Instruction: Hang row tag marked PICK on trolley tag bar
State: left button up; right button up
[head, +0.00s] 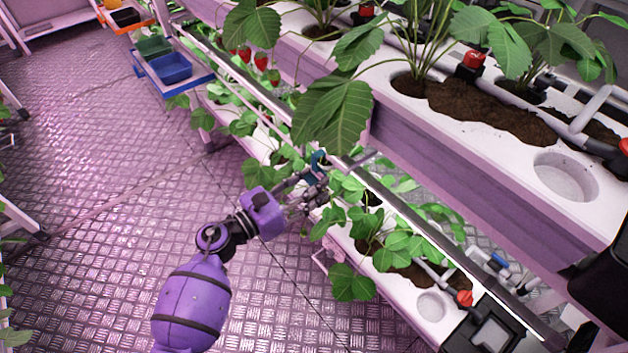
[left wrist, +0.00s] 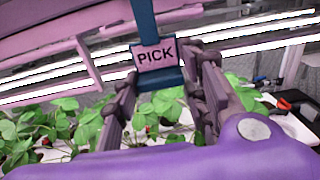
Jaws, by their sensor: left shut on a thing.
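The row tag (left wrist: 156,56) is teal with a pale plate reading PICK, facing the camera in the left wrist view. Its teal strap runs up out of that view. My left gripper (left wrist: 163,80) is shut on the tag's lower part, one finger at each side. In the head view, my left gripper (head: 308,185) is beside the rack's metal rail, and a bit of the teal tag (head: 319,160) shows above the fingers, partly hidden by leaves. A trolley (head: 193,79) with blue and green bins stands at the upper left. I cannot make out its tag bar.
The planted white rack (head: 450,130) fills the right, with a lower planted gutter (head: 400,310) under it. Strawberries (head: 260,61) and leaves hang near the rail. The patterned metal floor (head: 90,180) to the left is clear.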

pick_arm(q)
jog(key=shift+v, duration=2.05)
